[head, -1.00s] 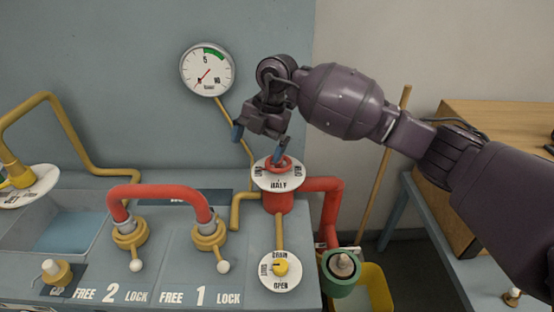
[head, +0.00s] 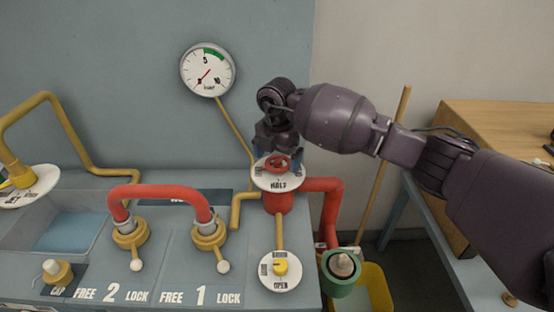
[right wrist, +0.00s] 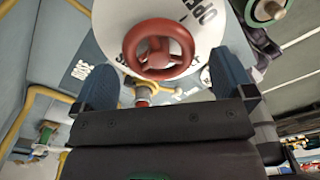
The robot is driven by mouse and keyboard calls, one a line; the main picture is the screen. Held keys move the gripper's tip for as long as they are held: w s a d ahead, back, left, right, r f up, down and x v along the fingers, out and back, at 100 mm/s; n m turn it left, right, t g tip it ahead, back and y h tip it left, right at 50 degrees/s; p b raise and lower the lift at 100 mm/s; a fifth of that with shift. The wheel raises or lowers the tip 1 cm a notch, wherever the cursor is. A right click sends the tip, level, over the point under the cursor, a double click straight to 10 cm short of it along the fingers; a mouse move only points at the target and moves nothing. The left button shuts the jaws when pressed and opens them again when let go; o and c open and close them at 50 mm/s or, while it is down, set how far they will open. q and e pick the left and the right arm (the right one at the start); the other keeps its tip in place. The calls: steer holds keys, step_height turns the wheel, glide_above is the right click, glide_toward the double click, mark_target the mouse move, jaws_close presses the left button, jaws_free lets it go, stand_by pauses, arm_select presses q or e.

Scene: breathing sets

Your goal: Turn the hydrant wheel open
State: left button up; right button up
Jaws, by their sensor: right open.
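The red hydrant wheel (head: 277,164) sits on a white lettered disc (head: 290,181) on top of the red hydrant body (head: 278,202). It also shows in the right wrist view (right wrist: 158,48), with its spokes and hub clear. My right gripper (head: 277,154) is just above and behind the wheel. In the right wrist view its two blue fingers (right wrist: 165,80) are open wide, one on each side of the wheel's near edge, with nothing between them and no clear contact. The word HALF shows at the front of the disc. My left gripper is not in view.
A pressure gauge (head: 208,70) hangs on the wall. A red hose loop (head: 160,191) joins two yellow couplings at left. A yellow drain knob (head: 281,267) stands in front of the hydrant, with a green-rimmed outlet (head: 341,284) at right.

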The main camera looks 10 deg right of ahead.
steer(key=shift+f, duration=0.65)
steer(key=shift+c, duration=0.5)
steer(key=c, duration=0.8)
